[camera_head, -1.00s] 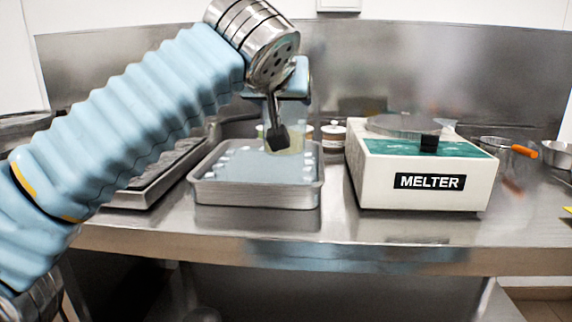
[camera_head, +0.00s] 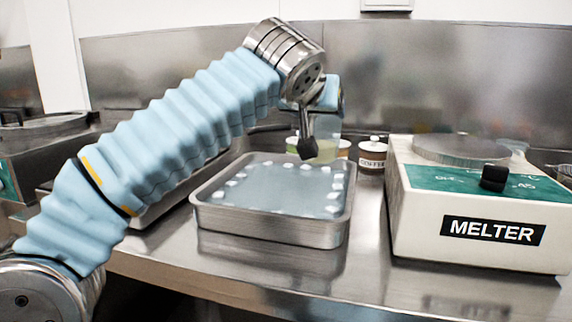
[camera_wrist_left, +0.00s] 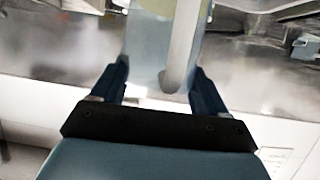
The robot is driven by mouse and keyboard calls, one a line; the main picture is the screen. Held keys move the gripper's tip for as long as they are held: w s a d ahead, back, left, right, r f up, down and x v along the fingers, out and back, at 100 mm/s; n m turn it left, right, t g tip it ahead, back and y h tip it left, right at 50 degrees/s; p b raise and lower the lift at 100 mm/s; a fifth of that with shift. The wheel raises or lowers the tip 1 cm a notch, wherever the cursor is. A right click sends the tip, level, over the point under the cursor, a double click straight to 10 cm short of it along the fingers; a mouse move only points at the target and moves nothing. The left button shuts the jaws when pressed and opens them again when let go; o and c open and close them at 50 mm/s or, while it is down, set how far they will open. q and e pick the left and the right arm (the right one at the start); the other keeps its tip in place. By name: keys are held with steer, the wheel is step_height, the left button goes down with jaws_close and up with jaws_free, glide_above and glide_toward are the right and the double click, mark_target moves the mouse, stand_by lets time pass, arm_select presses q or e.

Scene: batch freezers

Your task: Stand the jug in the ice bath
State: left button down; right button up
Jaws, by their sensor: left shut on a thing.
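My left gripper (camera_head: 309,149) reaches in from the left and is shut on the jug (camera_head: 328,150), a pale, translucent vessel mostly hidden behind a dark finger. In the left wrist view, the jug (camera_wrist_left: 150,52) and its light handle (camera_wrist_left: 182,45) sit between the two dark fingers of the gripper (camera_wrist_left: 160,85). The ice bath (camera_head: 270,232) is a shallow metal pan with bluish water and white ice cubes along its edges. The jug shows at the bath's far right corner. I cannot tell its height above the water. My right gripper is out of view.
A white melter (camera_head: 480,215) with a green top stands right of the bath, with a gap between. A jar labelled coffee (camera_head: 372,155) stands behind. A metal tray (camera_head: 150,205) lies left of the bath, partly behind my arm. Bare counter lies in front.

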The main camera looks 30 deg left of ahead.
arm_select(q)
steer(key=w+a+f+b, duration=0.2)
steer(key=a+f, duration=0.6)
steer(key=f, duration=0.2)
steer(key=shift+w+f, duration=0.25)
steer(key=shift+w, duration=0.05)
steer(key=shift+a+f+b, duration=0.1)
steer(key=shift+f+b, duration=0.05)
steer(key=shift+b, duration=0.15)
jaws_free()
steer(key=v, duration=1.2)
